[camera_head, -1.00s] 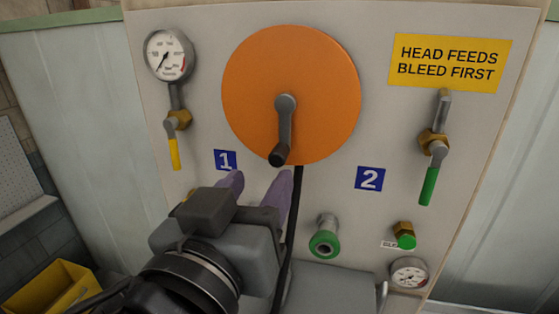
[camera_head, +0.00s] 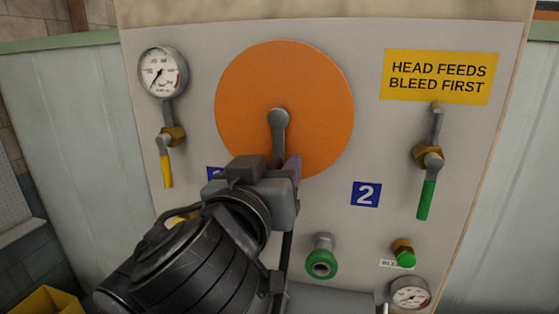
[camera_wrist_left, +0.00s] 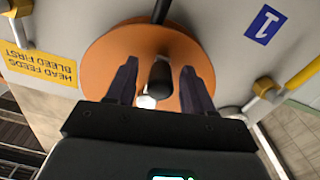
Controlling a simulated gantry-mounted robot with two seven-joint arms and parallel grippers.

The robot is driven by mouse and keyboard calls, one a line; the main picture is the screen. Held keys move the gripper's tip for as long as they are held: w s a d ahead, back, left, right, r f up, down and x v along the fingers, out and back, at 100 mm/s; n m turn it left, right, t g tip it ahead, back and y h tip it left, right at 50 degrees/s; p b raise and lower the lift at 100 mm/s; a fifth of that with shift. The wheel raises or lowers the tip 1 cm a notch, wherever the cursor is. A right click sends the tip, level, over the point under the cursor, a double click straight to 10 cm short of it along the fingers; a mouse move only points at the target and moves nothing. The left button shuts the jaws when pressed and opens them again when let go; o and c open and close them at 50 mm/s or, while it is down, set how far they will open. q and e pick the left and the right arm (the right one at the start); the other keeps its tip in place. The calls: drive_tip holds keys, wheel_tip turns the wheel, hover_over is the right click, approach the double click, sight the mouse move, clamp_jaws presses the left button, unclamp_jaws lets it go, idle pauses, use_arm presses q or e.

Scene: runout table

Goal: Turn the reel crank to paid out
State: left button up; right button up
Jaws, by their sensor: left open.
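The orange reel disc (camera_head: 248,88) is on the grey panel, with the grey crank arm (camera_head: 278,138) hanging almost straight down from its hub. In the head view my left gripper (camera_head: 277,168) covers the crank's dark handle. The left wrist view shows the handle (camera_wrist_left: 160,76) between the two purple fingers of my open left gripper (camera_wrist_left: 160,66), with a gap on each side. The reel disc (camera_wrist_left: 105,50) fills the background there. My right gripper is in neither view.
A gauge (camera_head: 162,72) and a yellow-handled valve (camera_head: 167,165) are left of the reel. A green-handled valve (camera_head: 427,190) sits right, under a yellow sign (camera_head: 438,77). Below are a green-ringed port (camera_head: 321,260), a bleed fitting (camera_head: 403,252) and a small gauge (camera_head: 410,293).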

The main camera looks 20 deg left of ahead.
use_arm(q)
drive_tip(key=shift+w, duration=0.35)
clamp_jaws()
